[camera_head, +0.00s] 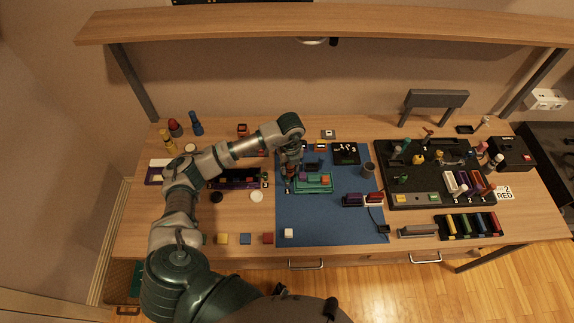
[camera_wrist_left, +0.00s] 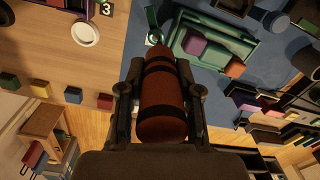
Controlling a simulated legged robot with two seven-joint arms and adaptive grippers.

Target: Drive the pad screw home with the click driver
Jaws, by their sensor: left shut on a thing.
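My left gripper (camera_head: 289,172) is shut on the click driver (camera_wrist_left: 163,98), an orange-red handle with black bands. In the left wrist view the handle lies between the two fingers (camera_wrist_left: 160,105). In the head view only a little red of the driver shows below the gripper, just left of a green fixture (camera_head: 322,189). The fixture holds a purple and an orange block, and also shows in the left wrist view (camera_wrist_left: 236,52). The driver's tip points toward a green part (camera_wrist_left: 153,18) beside the fixture. The pad screw and any tip contact cannot be made out.
A blue mat (camera_head: 330,228) lies under the fixture, with dark red and purple blocks (camera_head: 353,199) to its right. A black tray (camera_head: 400,201) with several tools is farther right. Small coloured blocks line the front edge. A shelf (camera_head: 330,25) spans above the table.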

